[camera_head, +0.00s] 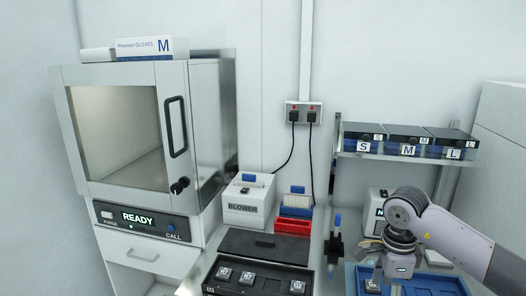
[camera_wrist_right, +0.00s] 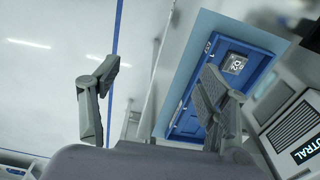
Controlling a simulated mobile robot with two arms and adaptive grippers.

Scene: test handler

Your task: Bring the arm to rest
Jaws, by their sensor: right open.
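My right arm comes in from the right in the head view, bent at the elbow, with its wrist over a blue tray (camera_head: 452,287). In the right wrist view my right gripper (camera_wrist_right: 160,78) is open, its two grey fingers wide apart with nothing between them. Beyond the fingers lies the blue tray (camera_wrist_right: 188,122), holding a small labelled block (camera_wrist_right: 235,63). That block also shows in the head view (camera_head: 373,284), left of my wrist. My left gripper is not in view.
A steel chamber (camera_head: 152,130) reading READY stands at left, its door shut. A blower box (camera_head: 248,202), red rack (camera_head: 293,222) and dark tray (camera_head: 262,245) fill the middle. A shelf (camera_head: 405,160) holds boxes S, M and L. A box marked NEUTRAL (camera_wrist_right: 292,115) stands beside the blue tray.

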